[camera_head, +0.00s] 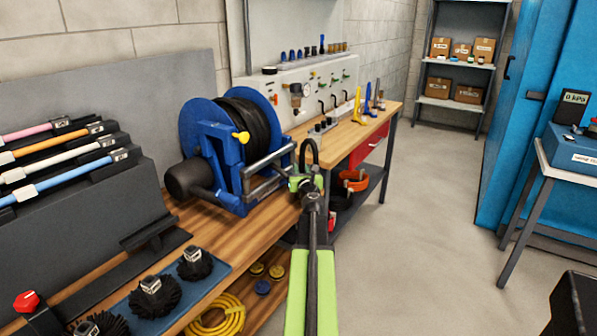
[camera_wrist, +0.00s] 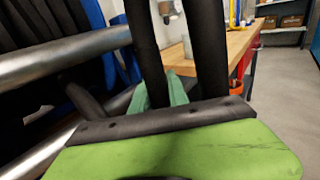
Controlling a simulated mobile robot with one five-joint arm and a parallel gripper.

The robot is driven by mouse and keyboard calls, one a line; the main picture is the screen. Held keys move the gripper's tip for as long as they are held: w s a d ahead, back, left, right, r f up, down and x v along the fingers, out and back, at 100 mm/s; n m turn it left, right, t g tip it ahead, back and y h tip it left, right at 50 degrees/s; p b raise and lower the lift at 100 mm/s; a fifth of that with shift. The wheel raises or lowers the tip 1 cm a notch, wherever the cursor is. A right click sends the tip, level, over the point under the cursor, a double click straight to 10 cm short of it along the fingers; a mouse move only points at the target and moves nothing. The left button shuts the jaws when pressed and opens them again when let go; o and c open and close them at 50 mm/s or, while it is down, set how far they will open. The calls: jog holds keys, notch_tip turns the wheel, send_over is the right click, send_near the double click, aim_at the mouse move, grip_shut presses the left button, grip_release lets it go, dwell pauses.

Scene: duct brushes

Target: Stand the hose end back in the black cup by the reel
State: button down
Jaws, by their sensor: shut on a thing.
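My green gripper (camera_head: 306,184) is shut on the hose at the right end of the near bench, beside the reel's metal rollers. The hose tip is hidden. I cannot make out the black cup; my gripper and arm cover part of the bench edge there.
Metal roller bars (camera_wrist: 65,52) are close on the left in the wrist view. A wooden bench (camera_head: 365,132) with upright tools stands behind. Black brushes (camera_head: 153,297) lie on a blue mat at the near left. Open floor (camera_head: 430,220) is to the right.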

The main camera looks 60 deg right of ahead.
jog(key=c, duration=1.2)
grip_release()
